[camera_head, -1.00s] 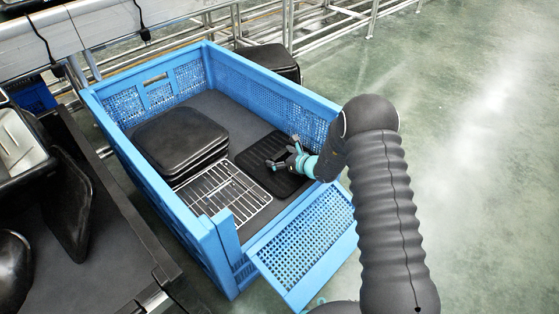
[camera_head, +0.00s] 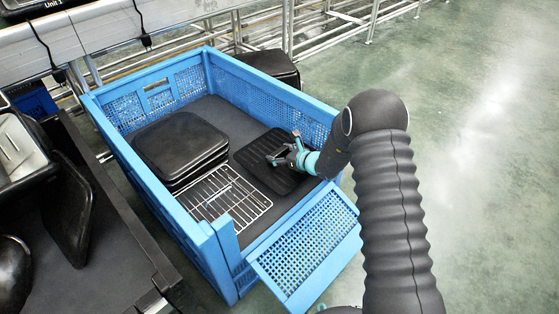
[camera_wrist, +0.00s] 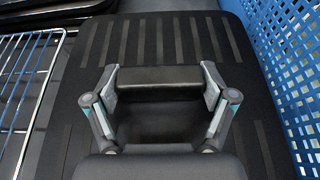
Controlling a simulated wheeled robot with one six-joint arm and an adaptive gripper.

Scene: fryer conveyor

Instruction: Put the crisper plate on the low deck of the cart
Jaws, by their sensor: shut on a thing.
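The crisper plate (camera_head: 256,172) is a flat black plate with rows of slots, at the right side inside the blue crate. In the wrist view the plate (camera_wrist: 150,38) fills most of the picture. My gripper (camera_head: 284,158) is over the plate. In the wrist view my gripper (camera_wrist: 161,88) has its two fingers closed on the ends of a raised black block on the plate. I cannot tell whether the plate touches the crate floor. A dark flat deck (camera_head: 115,262) stands left of the crate; I cannot tell if it is the cart's low deck.
The blue crate (camera_head: 150,190) has high walls and a lowered front flap (camera_head: 308,245). Inside are a stack of black trays (camera_head: 181,140) and a wire rack (camera_head: 228,198) left of the plate. Metal rails run behind. The green floor (camera_head: 480,190) at right is clear.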

